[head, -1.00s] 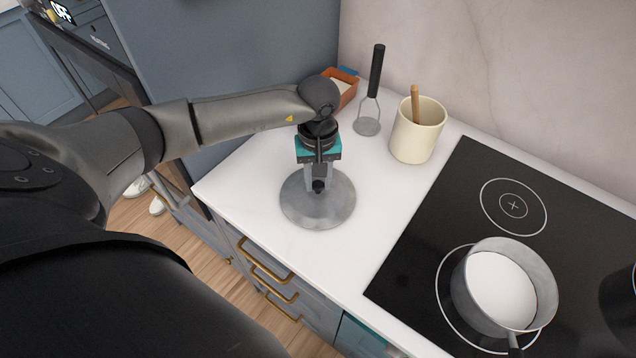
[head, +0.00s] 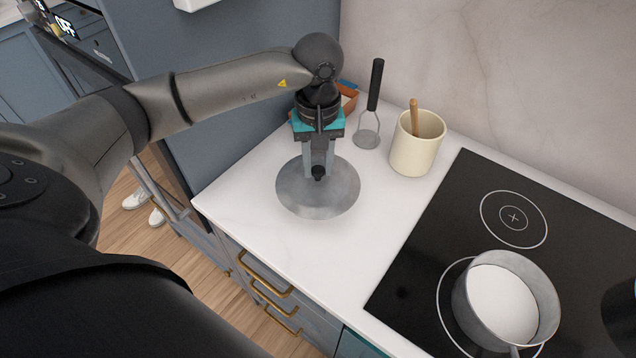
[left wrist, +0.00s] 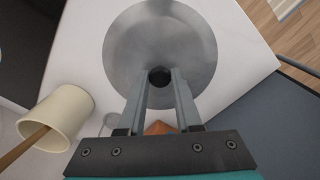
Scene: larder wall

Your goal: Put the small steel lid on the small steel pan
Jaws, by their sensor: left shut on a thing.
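The small steel lid (head: 300,195) is a round grey disc with a black knob. My left gripper (head: 318,172) points down and is shut on the knob. The lid looks lifted a little above the white counter. In the left wrist view the lid (left wrist: 150,40) lies beyond the fingers, with the knob between the fingertips (left wrist: 160,77). The small steel pan (head: 462,306) stands uncovered on the black hob at the lower right, its inside pale. Its handle points toward the bottom edge and is partly cut off. My right gripper is not in view.
A cream crock (head: 416,150) with a wooden utensil stands between lid and hob, toward the wall. A masher (head: 374,95) and an orange dish (head: 350,98), partly hidden by my gripper, are behind. The hob (head: 450,225) is clear left of the pan. A dark object is cut off at the right edge.

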